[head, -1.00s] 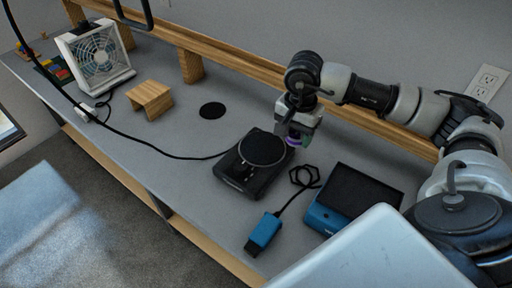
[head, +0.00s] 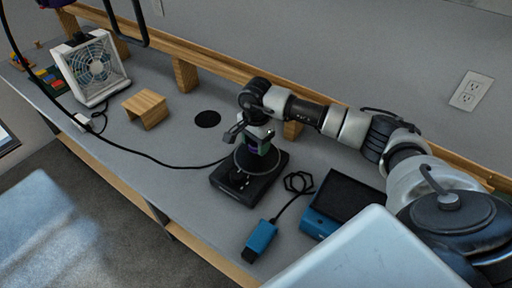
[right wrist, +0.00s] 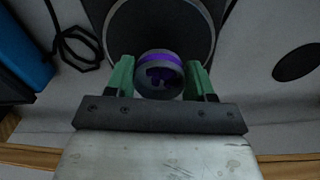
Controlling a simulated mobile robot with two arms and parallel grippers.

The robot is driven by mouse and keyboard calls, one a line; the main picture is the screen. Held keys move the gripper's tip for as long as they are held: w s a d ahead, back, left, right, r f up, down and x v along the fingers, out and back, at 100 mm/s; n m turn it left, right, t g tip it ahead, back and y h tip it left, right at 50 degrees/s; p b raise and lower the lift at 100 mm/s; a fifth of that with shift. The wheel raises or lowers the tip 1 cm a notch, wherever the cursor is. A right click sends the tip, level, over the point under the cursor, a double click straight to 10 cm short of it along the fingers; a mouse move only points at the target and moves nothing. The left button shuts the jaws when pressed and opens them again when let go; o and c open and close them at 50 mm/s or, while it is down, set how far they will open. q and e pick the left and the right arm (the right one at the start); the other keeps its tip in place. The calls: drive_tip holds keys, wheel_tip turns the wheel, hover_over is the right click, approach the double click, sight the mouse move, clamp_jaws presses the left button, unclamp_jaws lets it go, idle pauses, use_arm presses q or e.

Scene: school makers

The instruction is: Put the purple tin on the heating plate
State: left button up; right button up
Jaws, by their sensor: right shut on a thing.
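The purple tin (right wrist: 160,84) is small and round, with a dark top and a purple band. My right gripper (right wrist: 160,68) is shut on it, one green finger on each side. In the head view the right gripper (head: 260,142) is over the back part of the black heating plate (head: 240,187), partly hiding its round top. In the right wrist view the heating plate's ring (right wrist: 212,30) lies just beyond the tin. I cannot tell whether the tin touches the plate. My left gripper is not in view.
A blue device with a dark screen (head: 348,193) and a blue handheld tool (head: 260,238) with a black cord lie right of the plate. A wooden stand (head: 146,108), a white fan (head: 93,68) and a black disc (head: 207,119) are to the left. A wooden rail (head: 215,67) runs behind.

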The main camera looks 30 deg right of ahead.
sight(256, 150)
wheel_tip(256, 150, down, 3)
drive_tip(key=shift+s+r, duration=0.1)
drive_tip(key=shift+r, duration=0.1)
drive_tip(key=shift+f, duration=0.3)
drive_tip(key=o, duration=0.9)
drive_tip(key=shift+r+p, duration=0.25)
drive_tip(key=shift+p, duration=0.05)
drive_tip(key=shift+r, duration=0.35)
wheel_tip(256, 150, up, 11)
drive_tip(key=shift+r+b, duration=0.1)
drive_tip(key=shift+b, duration=1.05)
